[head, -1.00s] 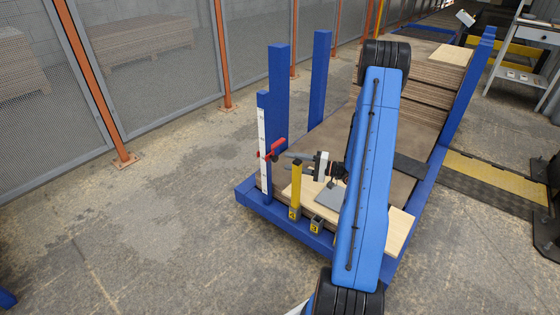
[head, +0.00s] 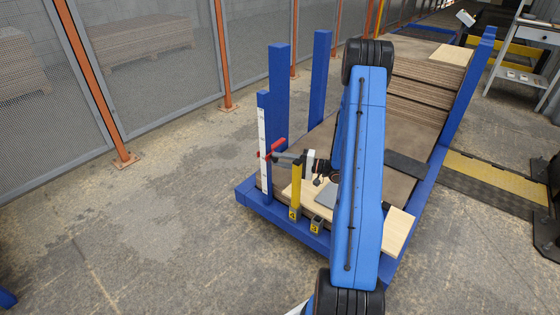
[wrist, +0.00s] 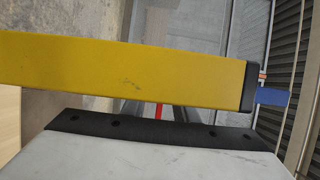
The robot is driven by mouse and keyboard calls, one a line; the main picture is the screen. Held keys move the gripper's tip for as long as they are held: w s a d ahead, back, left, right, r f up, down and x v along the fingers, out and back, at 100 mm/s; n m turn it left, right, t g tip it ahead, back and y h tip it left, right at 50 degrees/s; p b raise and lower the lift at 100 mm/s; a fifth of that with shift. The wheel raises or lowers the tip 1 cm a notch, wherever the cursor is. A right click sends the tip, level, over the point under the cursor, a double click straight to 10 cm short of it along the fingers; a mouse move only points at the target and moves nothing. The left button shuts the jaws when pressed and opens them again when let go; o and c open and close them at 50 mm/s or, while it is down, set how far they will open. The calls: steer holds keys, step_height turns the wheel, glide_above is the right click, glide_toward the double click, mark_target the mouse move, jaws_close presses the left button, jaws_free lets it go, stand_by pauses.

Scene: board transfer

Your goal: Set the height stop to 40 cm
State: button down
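The height stop is a red clamp with a handle (head: 272,149) on a blue post with a white scale strip (head: 262,150), at the left front corner of the blue rack. It sits in the upper half of the strip; the scale figures are too small to read. My gripper (head: 282,157) points left, its grey fingertips at or against the red handle. Contact and finger gap cannot be made out. In the wrist view, a yellow bar crosses the picture and hides the fingertips; a bit of red (wrist: 158,110) shows below it.
A yellow post (head: 295,192) stands upright just in front of my gripper, beside a short socket (head: 316,224). Boards are stacked (head: 425,95) at the rack's back. Blue uprights (head: 319,80) stand behind the stop. The floor left of the rack is clear.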

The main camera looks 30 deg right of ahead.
step_height(320, 180, down, 13)
stand_by(0.7)
steer(key=shift+r, duration=0.1)
steer(key=c, duration=1.4)
jaws_free()
steer(key=shift+c, duration=0.2)
steer(key=shift+r, duration=0.15)
step_height(320, 180, up, 10)
steer(key=shift+s+d, duration=0.15)
steer(key=v, duration=1.9)
steer(key=shift+s+d, duration=0.2)
steer(key=shift+d, duration=0.1)
stand_by(0.5)
